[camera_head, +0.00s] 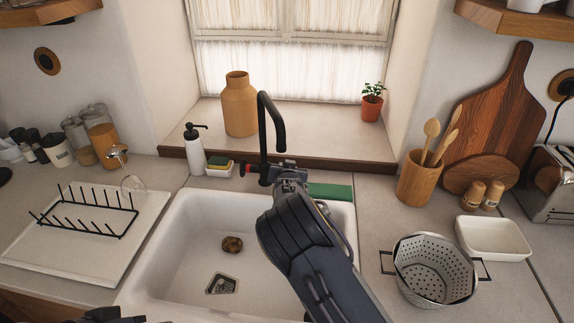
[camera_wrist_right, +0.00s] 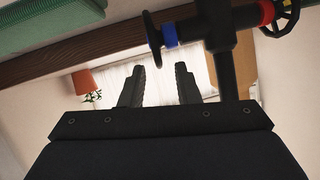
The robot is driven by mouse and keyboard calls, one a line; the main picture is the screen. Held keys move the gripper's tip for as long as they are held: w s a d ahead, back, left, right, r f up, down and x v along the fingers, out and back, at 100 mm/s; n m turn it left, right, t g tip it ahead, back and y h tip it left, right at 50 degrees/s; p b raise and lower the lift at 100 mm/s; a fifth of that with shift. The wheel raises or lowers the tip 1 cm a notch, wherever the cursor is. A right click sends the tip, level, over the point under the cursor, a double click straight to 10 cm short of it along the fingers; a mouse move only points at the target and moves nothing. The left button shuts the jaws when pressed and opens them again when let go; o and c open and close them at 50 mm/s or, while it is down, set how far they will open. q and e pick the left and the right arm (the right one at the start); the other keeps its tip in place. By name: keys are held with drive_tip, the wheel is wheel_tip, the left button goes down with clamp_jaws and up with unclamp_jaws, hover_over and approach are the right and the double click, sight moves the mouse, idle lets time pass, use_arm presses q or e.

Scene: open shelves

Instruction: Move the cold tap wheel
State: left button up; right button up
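The black tap (camera_head: 272,125) rises behind the sink. In the right wrist view, the cold tap wheel (camera_wrist_right: 153,36) is a dark disc seen nearly edge-on, beside a blue band (camera_wrist_right: 171,35). The hot side has a red band (camera_wrist_right: 266,12), which also shows in the head view (camera_head: 247,169). My right gripper (camera_wrist_right: 160,86) is open and empty, its two fingers apart, with the cold wheel above them in the wrist picture and not between them. In the head view, my right gripper (camera_head: 289,172) is at the tap and hides the cold wheel. My left gripper cannot be made out clearly; dark parts of mine show at bottom left.
A soap bottle (camera_head: 194,150) and sponge dish (camera_head: 220,170) stand left of the tap. A green cloth (camera_head: 330,191) lies to its right. The window sill (camera_head: 310,135) is behind.

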drive_tip(key=shift+w+f, duration=0.25)
drive_tip(key=shift+w, duration=0.25)
clamp_jaws()
drive_tip(key=shift+f, duration=0.1)
drive_tip(key=t+b, duration=0.2)
drive_tip(key=b, duration=0.5)
drive_tip(key=s+f+t+b, duration=0.1)
drive_tip(key=t+b, duration=0.1)
drive_tip(key=b, duration=0.6)
drive_tip(key=f+t+b, duration=0.1)
drive_tip(key=t+b, duration=0.1)
drive_tip(key=b, duration=0.5)
drive_tip(key=shift+s+a+f+n+b, duration=0.1)
drive_tip(key=shift+s+f+n+b, duration=0.15)
drive_tip(key=shift+s+n+b, duration=0.15)
drive_tip(key=shift+r+t+b, duration=0.2)
drive_tip(key=shift+t+b, duration=0.3)
drive_tip(key=shift+b, duration=0.05)
